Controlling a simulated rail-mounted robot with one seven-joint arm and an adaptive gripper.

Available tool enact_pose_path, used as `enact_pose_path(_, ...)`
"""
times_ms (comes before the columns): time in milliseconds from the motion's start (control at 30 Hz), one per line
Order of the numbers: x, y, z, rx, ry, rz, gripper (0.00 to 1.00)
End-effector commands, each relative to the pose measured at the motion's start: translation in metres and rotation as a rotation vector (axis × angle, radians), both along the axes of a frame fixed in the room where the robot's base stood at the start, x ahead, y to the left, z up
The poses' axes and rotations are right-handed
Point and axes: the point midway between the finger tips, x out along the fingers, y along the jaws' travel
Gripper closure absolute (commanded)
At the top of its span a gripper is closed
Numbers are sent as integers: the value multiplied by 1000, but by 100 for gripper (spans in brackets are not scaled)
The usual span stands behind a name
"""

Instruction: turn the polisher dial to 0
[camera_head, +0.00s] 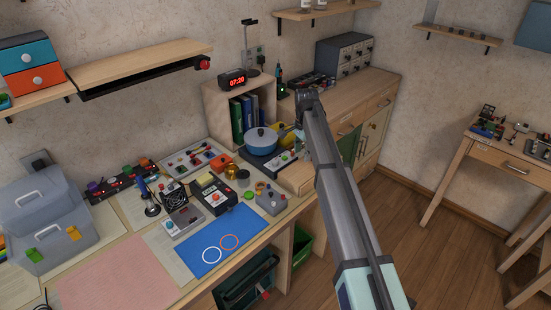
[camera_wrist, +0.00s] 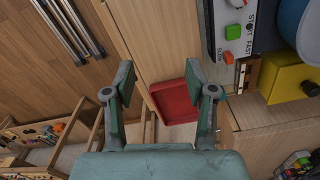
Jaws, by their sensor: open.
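No device that I can read as the polisher is certain, and I cannot make out a dial marked 0. A pale control panel (camera_wrist: 232,38) at the top right of the wrist view carries a green button, an orange button and the words FAST and SLOW, with a blue round thing beside it. In the head view a blue pot (camera_head: 261,141) stands by a panel with small controls (camera_head: 284,159). A grey box with knobs (camera_head: 271,200) sits nearer. My gripper (camera_wrist: 160,84) is open and empty, left of the panel and apart from it. My arm hides part of the bench end in the head view.
A red tray (camera_wrist: 176,104) shows between and beyond my fingers. A yellow box with a black knob (camera_wrist: 290,82) is at the right. In the head view a black device with a red button (camera_head: 214,194) and a blue mat (camera_head: 221,240) lie on the bench.

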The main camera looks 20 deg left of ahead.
Motion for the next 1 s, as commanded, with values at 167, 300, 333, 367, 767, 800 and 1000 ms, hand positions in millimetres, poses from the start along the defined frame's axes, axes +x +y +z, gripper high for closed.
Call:
enact_pose_path(167,17,76,62,1,-1,-81,44)
enact_pose_path(300,16,109,92,-1,1,-130,44)
enact_pose_path(333,15,112,94,-1,1,-134,44)
enact_pose_path(367,14,114,96,-1,1,-139,44)
enact_pose_path(767,12,114,48,-2,3,-144,44)
enact_pose_path(800,12,114,40,-2,3,-143,44)
enact_pose_path(1000,12,114,1,-2,3,-143,44)
